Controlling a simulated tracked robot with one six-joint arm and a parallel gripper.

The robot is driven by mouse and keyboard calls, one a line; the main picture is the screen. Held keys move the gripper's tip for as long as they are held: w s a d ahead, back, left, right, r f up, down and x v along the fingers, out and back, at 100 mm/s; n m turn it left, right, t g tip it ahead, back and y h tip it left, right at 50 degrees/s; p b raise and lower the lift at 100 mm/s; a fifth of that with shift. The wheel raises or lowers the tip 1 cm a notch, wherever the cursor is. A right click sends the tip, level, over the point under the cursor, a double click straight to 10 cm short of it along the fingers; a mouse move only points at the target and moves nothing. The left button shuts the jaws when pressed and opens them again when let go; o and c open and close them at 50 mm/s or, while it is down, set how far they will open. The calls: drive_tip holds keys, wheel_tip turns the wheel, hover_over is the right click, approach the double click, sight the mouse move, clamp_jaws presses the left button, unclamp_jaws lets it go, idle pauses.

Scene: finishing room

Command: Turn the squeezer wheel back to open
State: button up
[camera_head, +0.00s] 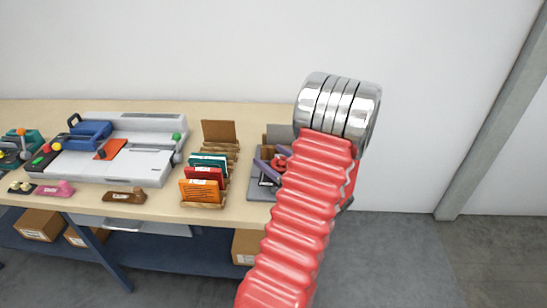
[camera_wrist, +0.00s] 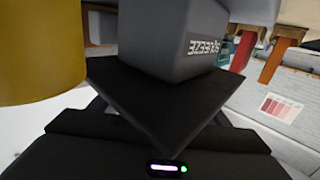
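The squeezer (camera_head: 258,190) stands at the right end of the bench in the head view, a grey unit with purple parts. Its red wheel (camera_head: 281,162) shows only partly beside my red ribbed arm, which hides the rest. In the wrist view a grey block with upside-down lettering like "SQUEEZE" (camera_wrist: 200,45) fills the upper middle, close to the camera. My gripper (camera_wrist: 155,115) shows as dark shapes below the block; its fingertips cannot be made out, nor whether they touch anything. In the head view my arm hides the gripper.
A yellow rounded thing (camera_wrist: 40,50) is very close at the left of the wrist view. In the head view, a rack of coloured cards (camera_head: 202,190) stands left of the squeezer. A grey-white cutting machine (camera_head: 140,165) stands farther left. The floor right of the bench is clear.

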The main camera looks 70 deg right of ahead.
drive_tip(key=shift+o, duration=0.6)
drive_tip(key=shift+s, duration=0.1)
drive_tip(key=shift+s+a, duration=0.2)
drive_tip(key=shift+s, duration=0.2)
drive_tip(key=v, duration=1.3)
drive_tip(key=shift+w+d, duration=0.1)
